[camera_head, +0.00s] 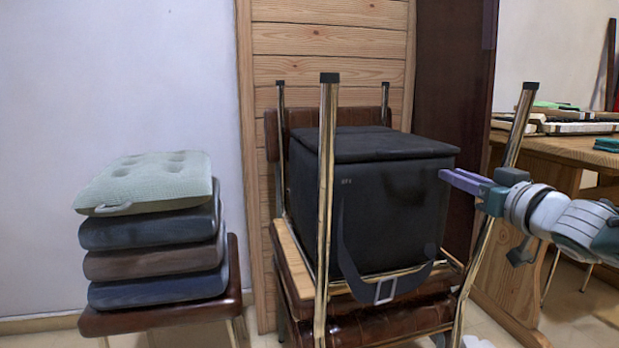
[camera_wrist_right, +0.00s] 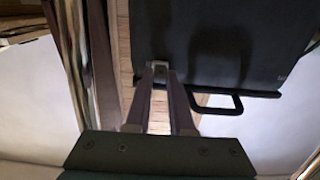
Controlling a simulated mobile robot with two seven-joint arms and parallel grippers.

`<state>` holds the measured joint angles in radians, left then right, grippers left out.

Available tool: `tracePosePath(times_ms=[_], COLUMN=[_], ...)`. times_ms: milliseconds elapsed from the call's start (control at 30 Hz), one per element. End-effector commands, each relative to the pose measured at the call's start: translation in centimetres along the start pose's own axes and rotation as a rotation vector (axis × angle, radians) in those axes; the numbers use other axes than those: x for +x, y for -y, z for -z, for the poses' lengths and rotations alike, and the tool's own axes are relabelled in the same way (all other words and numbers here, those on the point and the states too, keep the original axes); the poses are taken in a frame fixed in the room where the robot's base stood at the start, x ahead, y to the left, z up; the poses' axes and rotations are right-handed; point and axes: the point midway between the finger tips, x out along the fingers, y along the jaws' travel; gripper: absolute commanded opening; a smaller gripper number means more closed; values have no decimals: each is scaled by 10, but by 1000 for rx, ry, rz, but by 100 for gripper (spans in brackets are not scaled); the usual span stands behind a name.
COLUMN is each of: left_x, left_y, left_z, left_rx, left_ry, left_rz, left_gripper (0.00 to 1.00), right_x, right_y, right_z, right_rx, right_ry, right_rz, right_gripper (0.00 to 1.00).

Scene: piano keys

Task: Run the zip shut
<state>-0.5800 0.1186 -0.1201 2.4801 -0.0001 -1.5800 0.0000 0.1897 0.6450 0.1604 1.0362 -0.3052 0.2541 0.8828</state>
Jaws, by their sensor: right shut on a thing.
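A black fabric box bag (camera_head: 390,215) with a flat lid (camera_head: 385,145) sits among the legs of an upturned chair. My right gripper (camera_head: 443,177), with purple fingers, reaches in from the right to the bag's right edge, just below the lid. In the right wrist view its fingertips (camera_wrist_right: 160,70) come together on a small grey piece, seemingly the zip's pull, at the dark bag's (camera_wrist_right: 220,40) edge. The zip's teeth are too small to make out, and I cannot tell how far it is closed. My left gripper is not in view.
A strap with a buckle (camera_head: 385,291) hangs at the front. Stacked cushions (camera_head: 150,230) are left; a wooden table (camera_head: 560,150) is right.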

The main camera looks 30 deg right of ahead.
Motion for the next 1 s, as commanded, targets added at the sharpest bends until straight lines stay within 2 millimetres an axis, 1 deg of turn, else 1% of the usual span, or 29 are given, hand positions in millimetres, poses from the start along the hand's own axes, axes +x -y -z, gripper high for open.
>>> tracePosePath(times_ms=[33,133,467,500,733,767,1000], left_x=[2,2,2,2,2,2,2], left_y=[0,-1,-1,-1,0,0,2], left_z=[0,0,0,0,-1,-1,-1], left_rx=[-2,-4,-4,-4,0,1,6], left_ry=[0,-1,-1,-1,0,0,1], left_rz=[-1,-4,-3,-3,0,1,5], left_gripper=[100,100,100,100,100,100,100], right_x=[0,0,0,0,0,0,0], right_y=[-5,-10,-11,-11,-10,-10,-9], right_z=[0,0,-1,-1,-1,-1,0], right_rx=[-1,0,1,1,1,1,1], right_ry=[-1,1,4,4,3,3,2], right_rz=[-2,-2,-5,-5,-3,-3,0], right_gripper=[0,0,0,23,49,51,51])
